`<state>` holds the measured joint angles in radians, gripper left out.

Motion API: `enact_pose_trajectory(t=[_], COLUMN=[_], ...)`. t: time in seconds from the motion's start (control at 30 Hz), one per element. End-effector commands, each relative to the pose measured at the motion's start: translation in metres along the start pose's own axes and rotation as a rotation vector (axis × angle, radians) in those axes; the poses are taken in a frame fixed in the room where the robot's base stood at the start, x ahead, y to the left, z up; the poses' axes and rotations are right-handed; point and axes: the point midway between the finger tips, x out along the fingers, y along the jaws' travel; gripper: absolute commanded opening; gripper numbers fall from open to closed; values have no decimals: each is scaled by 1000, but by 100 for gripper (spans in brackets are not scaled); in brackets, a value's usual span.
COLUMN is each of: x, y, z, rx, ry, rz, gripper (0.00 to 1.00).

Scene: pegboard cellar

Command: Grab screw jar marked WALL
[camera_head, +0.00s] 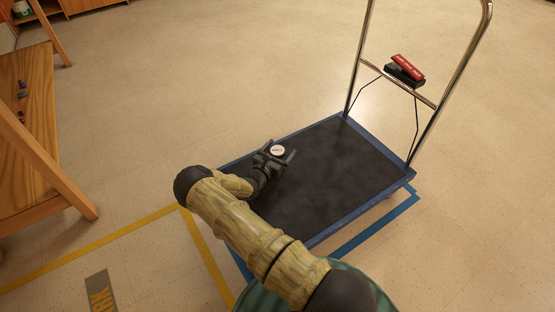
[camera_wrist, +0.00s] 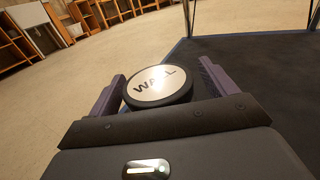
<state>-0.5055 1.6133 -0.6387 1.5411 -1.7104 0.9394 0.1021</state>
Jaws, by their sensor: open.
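The screw jar marked WALL (camera_wrist: 158,86) shows in the wrist view as a round pale lid with a dark rim and the word WALL. In the head view the jar (camera_head: 277,151) is a small white disc near the far left edge of the cart's dark deck (camera_head: 330,170). My gripper (camera_head: 278,158) is open, with its fingers on either side of the jar. In the wrist view the gripper fingers (camera_wrist: 160,82) flank the lid, with a small gap visible at the right. The jar's body is mostly hidden below its lid.
The cart has a chrome handle (camera_head: 467,58) holding a black and red item (camera_head: 406,70). The rest of the deck is clear. A wooden bench (camera_head: 30,130) with small dark items stands at left. Yellow tape (camera_head: 100,245) and blue tape (camera_head: 375,229) mark the floor.

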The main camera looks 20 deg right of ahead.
Motion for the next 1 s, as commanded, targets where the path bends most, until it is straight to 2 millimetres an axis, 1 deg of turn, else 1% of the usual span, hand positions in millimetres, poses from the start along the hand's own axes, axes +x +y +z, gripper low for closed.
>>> enact_pose_trajectory(t=[0.03, 0.17, 0.2, 0.27, 0.3, 0.33, 0.53, 0.67, 0.77, 0.87, 1.0], x=[0, 0, 0, 0, 0, 0, 0, 0, 0, 0, 0], y=[0, 0, 0, 0, 0, 0, 0, 0, 0, 0, 0], z=[0, 0, 0, 0, 0, 1, 1, 7, 18, 33, 59], rx=[0, 0, 0, 0, 0, 0, 0, 0, 0, -1, 0], ry=[0, 0, 0, 0, 0, -2, -2, -2, -3, -3, -2], rz=[0, 0, 0, 0, 0, 0, 0, 0, 1, 0, 0], gripper=[80, 55, 47, 35, 27, 25, 25, 25, 25, 25, 25])
